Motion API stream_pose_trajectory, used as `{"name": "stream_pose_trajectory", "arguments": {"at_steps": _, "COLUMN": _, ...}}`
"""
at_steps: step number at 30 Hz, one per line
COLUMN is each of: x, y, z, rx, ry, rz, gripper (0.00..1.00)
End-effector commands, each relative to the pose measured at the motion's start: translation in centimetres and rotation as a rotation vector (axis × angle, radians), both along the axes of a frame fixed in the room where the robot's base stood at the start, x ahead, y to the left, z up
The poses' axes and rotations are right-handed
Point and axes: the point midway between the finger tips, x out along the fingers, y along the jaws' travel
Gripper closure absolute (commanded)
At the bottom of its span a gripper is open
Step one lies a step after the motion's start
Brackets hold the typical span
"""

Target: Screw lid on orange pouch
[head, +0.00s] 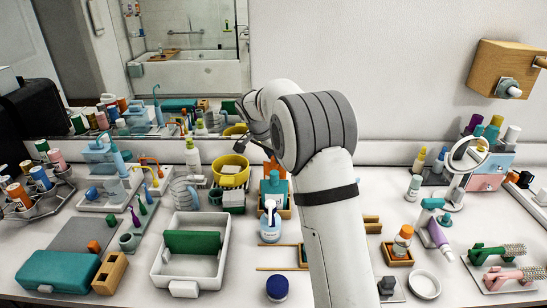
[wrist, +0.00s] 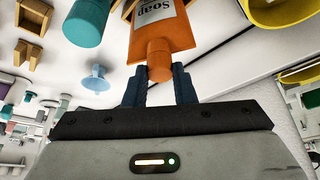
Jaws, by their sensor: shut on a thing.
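The orange pouch (wrist: 166,22) carries a pale label reading "Soap" and shows close up at the top middle of the wrist view. Its orange lid (wrist: 159,62) is in line with the pouch's neck end. I cannot tell how tightly it sits there. My gripper (wrist: 159,82) is shut on the lid, with one dark finger on each side. In the head view, a small part of the orange pouch (head: 272,166) shows behind a teal bottle (head: 273,184). My arm hides much of that area, including the grip itself.
The yellow bowl (head: 230,170) stands left of the pouch, with the mirror wall close behind. The round mirror (head: 467,155) is at the right. The counter is crowded.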

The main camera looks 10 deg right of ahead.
Motion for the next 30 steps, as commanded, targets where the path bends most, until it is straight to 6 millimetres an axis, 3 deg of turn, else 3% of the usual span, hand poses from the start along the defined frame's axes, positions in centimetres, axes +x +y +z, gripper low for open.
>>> {"name": "stream_pose_trajectory", "arguments": {"at_steps": 3, "x": 0.0, "y": 0.0, "z": 0.0, "rx": -0.001, "ry": 0.003, "rz": 0.001, "gripper": 1.0}}
{"name": "stream_pose_trajectory", "arguments": {"at_steps": 4, "x": 0.0, "y": 0.0, "z": 0.0, "rx": 0.0, "ry": 0.002, "rz": 0.001, "gripper": 0.74}}
{"name": "stream_pose_trajectory", "arguments": {"at_steps": 12, "x": 0.0, "y": 0.0, "z": 0.0, "rx": 0.0, "ry": 0.002, "rz": 0.003, "gripper": 0.52}}
{"name": "stream_pose_trajectory", "arguments": {"at_steps": 22, "x": -0.1, "y": 0.2, "z": 0.6, "rx": 0.0, "ry": 0.0, "rz": 0.004, "gripper": 0.51}}
{"name": "stream_pose_trajectory", "arguments": {"at_steps": 30, "x": -1.2, "y": 1.6, "z": 4.6, "rx": 0.001, "ry": -0.003, "rz": 0.003, "gripper": 0.51}}
